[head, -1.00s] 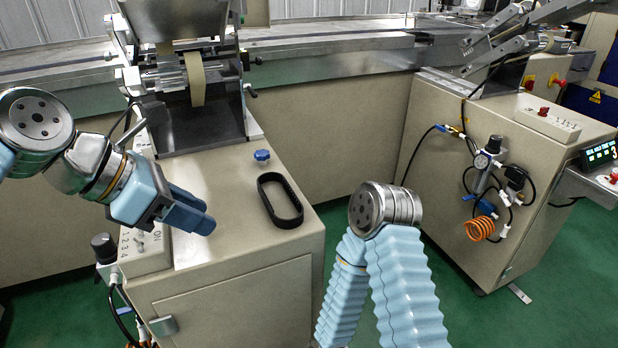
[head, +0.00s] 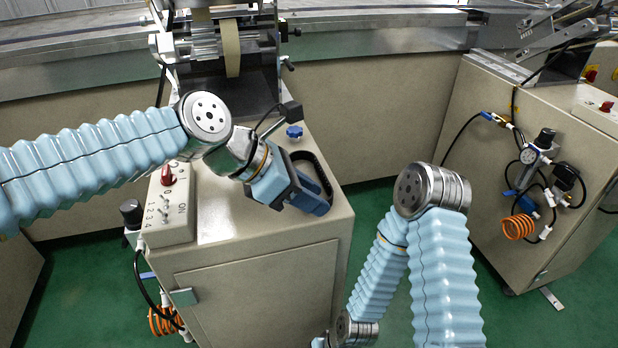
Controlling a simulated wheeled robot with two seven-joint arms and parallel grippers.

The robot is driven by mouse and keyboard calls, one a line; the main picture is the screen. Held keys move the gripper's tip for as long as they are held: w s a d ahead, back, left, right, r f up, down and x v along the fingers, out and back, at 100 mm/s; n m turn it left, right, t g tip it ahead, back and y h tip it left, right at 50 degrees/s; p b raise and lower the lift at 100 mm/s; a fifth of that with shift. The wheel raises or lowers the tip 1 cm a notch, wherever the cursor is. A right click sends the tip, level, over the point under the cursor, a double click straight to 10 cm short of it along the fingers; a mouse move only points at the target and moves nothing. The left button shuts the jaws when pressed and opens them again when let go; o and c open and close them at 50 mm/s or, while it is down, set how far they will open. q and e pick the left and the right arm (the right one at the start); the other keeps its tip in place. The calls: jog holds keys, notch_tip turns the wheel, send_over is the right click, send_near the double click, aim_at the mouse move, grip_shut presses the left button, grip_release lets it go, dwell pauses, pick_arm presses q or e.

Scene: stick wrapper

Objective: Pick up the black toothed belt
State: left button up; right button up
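The black toothed belt (head: 322,170) is a narrow loop on the top of the beige cabinet (head: 227,217), near its right edge. Its far and right parts show; my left gripper hides its near left part. My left gripper (head: 318,204), with blue-grey fingers, reaches in from the left, just over the near left part of the belt. The fingers overlap from this angle, so I cannot tell whether they are apart or touch the belt. My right arm hangs at the lower right; its gripper is outside the view.
A blue knob (head: 294,132) stands on the cabinet top behind the belt. A switch box (head: 166,209) sits at the top's left edge. The machine with the tape roll (head: 229,48) rises behind. A second cabinet (head: 480,180) is at the right, across green floor.

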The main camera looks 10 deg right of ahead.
pick_arm(q)
jog(key=shift+d+f, duration=0.5)
grip_shut()
jog(key=shift+r, duration=0.15)
